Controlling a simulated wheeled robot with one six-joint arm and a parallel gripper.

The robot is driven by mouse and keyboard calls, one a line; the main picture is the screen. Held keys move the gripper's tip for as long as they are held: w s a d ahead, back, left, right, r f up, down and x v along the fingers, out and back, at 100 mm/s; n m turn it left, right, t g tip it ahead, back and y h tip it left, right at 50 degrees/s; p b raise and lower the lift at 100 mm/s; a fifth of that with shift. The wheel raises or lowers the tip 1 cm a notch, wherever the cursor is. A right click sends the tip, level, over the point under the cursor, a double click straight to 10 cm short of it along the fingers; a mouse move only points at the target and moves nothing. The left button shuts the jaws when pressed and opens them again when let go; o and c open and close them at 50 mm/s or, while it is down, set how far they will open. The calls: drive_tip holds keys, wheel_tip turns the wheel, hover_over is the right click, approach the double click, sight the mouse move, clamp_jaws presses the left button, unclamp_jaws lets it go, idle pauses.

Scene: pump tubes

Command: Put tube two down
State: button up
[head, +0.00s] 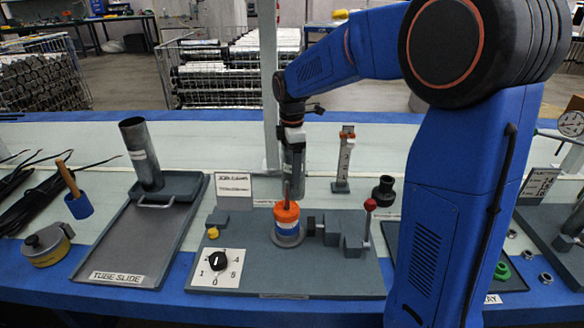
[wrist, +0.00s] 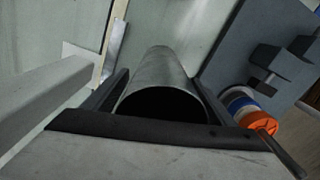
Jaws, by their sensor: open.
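A grey metal tube (wrist: 160,75) stands between my jaws in the wrist view, its dark open end facing the camera. In the head view a grey cylinder (head: 293,165) shows right under my wrist, behind the orange cap; I cannot tell tube from finger there. My gripper (wrist: 172,88) is open, with a dark finger on each side of the tube; it also shows in the head view (head: 292,150). The tube's foot is hidden. Another grey tube (head: 141,155) with a white band leans slightly on the tube slide tray (head: 150,235). I cannot read any number on either tube.
The grey fixture board (head: 330,270) carries an orange-capped blue and white part (head: 287,220), a numbered dial (head: 215,268) and a red-knobbed lever (head: 368,215). A pale post (head: 268,80) stands behind my gripper. A dark tray (head: 500,270) lies to the right.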

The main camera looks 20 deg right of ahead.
wheel_tip(320, 180, up, 12)
idle(0.5)
